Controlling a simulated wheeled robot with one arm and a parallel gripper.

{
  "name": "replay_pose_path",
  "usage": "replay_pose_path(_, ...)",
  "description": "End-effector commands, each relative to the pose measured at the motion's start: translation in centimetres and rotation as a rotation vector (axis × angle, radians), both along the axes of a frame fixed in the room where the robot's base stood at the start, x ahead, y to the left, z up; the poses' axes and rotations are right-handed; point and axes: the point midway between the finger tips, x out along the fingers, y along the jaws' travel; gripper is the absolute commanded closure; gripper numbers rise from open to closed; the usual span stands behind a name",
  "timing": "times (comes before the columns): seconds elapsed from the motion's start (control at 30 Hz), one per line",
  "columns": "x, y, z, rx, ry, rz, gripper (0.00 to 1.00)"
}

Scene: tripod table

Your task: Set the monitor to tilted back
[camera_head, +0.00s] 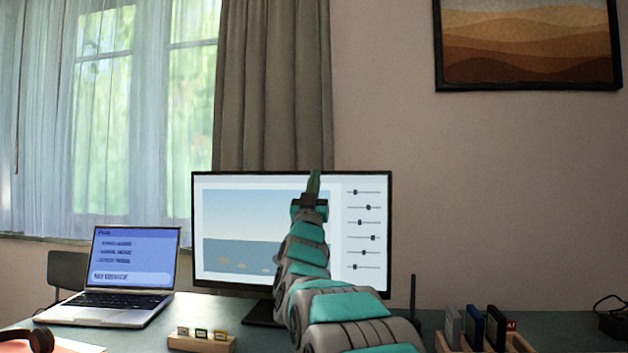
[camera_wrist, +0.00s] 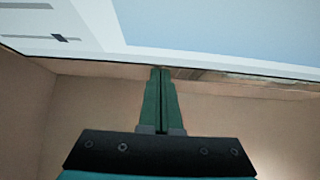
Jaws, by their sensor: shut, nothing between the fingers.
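The monitor (camera_head: 240,215) stands on the desk in the middle of the head view, its lit screen facing me. Its lean is hard to judge; it looks near upright. My gripper (camera_head: 314,178) is at the monitor's top edge, right of its middle, with its green fingers shut and empty. In the wrist view my gripper (camera_wrist: 160,72) points at the thin dark top edge of the monitor (camera_wrist: 215,28). The fingertips are at or very close to that edge; contact cannot be told. My arm hides part of the screen and of the stand (camera_head: 262,314).
An open laptop (camera_head: 118,275) stands left of the monitor. A small wooden block with cards (camera_head: 202,342) is in front. A wooden holder with dark upright items (camera_head: 483,330) is at right. A curtain (camera_head: 272,90) and wall are behind.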

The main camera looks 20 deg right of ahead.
Motion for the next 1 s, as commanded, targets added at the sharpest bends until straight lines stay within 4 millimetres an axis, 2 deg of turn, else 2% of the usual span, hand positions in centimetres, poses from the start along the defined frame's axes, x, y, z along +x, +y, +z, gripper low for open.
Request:
replay_pose_path(0.37, 0.4, -0.3, 0.3, 0.0, -0.001, -0.001, 1.0)
replay_pose_path(0.7, 3.4, -2.3, 1.3, 0.001, 0.001, -0.001, 1.0)
replay_pose_path(1.0, 3.9, -2.7, 1.5, 0.001, 0.001, -0.001, 1.0)
